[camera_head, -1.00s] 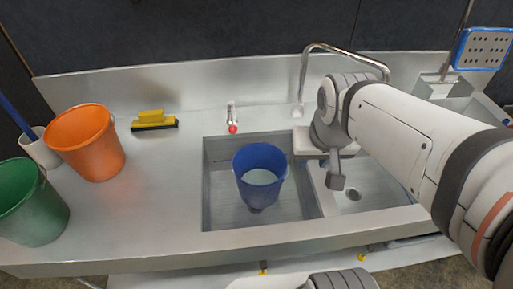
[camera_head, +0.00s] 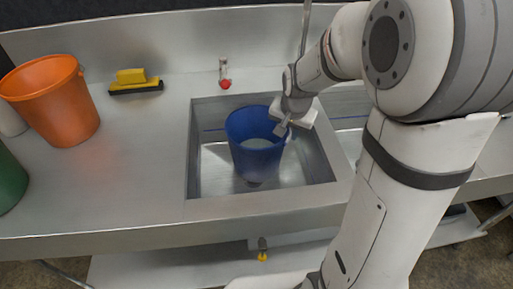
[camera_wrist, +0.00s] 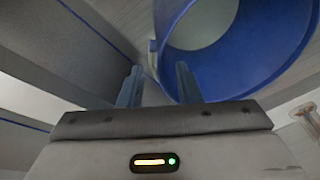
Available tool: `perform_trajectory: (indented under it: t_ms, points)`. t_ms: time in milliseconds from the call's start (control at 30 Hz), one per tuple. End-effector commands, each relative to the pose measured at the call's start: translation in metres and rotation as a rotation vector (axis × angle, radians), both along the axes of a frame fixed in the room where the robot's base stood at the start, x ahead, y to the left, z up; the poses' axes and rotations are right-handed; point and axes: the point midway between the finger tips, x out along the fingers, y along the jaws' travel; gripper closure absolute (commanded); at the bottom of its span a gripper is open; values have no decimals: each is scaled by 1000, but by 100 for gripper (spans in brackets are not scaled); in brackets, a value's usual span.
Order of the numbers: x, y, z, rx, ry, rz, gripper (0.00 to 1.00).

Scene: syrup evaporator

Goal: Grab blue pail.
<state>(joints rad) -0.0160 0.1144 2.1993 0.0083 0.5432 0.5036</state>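The blue pail (camera_head: 256,158) stands upright in the left sink basin, its open top facing up. My gripper (camera_head: 282,128) is at the pail's right rim, reaching down from the right. The pail's near edge shows just beyond that gap, partly behind the right finger. I cannot tell whether a finger touches the pail.
The sink basin (camera_head: 207,178) has raised walls around the pail. A red-tipped tap (camera_head: 224,76) stands behind it. An orange bucket (camera_head: 58,105), a yellow brush (camera_head: 137,82) and a green bucket (camera_head: 10,182) are on the left.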

Motion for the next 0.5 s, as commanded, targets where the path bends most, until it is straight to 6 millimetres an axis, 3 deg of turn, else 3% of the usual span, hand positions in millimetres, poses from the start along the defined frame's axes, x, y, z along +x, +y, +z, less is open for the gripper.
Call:
perform_trajectory:
  t_ms: [300, 500]
  points:
    - [9, 1, -44, -1, 5, 2, 69]
    - [14, 2, -58, -1, 0, 2, 69]
